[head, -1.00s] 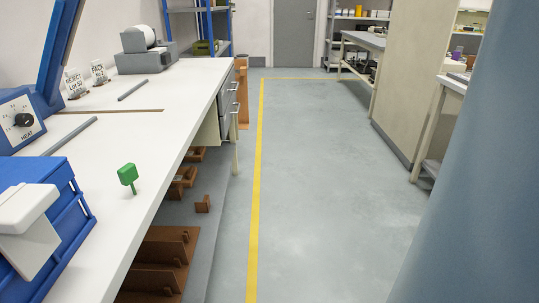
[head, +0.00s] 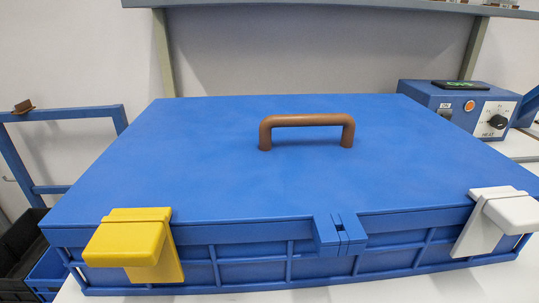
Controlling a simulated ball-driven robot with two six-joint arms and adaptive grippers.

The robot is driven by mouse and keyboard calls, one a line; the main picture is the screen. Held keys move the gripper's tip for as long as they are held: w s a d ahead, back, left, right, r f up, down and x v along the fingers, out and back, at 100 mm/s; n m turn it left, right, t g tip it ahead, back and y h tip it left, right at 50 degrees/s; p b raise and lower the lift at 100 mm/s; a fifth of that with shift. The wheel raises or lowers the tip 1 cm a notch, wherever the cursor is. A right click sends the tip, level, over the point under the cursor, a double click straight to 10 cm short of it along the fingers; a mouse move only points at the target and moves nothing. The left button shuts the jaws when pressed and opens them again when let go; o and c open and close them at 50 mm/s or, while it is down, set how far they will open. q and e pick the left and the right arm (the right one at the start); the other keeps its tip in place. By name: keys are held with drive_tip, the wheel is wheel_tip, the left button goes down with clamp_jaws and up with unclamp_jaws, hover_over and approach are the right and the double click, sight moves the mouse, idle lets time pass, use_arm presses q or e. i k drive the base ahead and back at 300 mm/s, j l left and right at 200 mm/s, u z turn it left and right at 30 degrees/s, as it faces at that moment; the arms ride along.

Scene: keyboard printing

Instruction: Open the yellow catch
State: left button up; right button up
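The yellow catch (head: 128,240) is on the front left corner of a large blue box (head: 250,165) with a flat lid. It hooks over the lid's front edge and hangs down the front wall, and it looks closed. A white catch (head: 505,211) of the same shape sits at the front right corner. A brown handle (head: 307,121) stands on the lid. A small blue hasp-like block (head: 340,234) is at the middle of the front edge. Neither gripper is in view.
The box stands on a white bench (head: 440,288). A blue control unit (head: 455,103) with a HEAT dial is at the back right. A blue frame (head: 62,113) and dark bins (head: 22,245) are at the left. A shelf runs above the box.

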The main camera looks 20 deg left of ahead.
sight(140, 241)
drive_tip(key=u, duration=1.2)
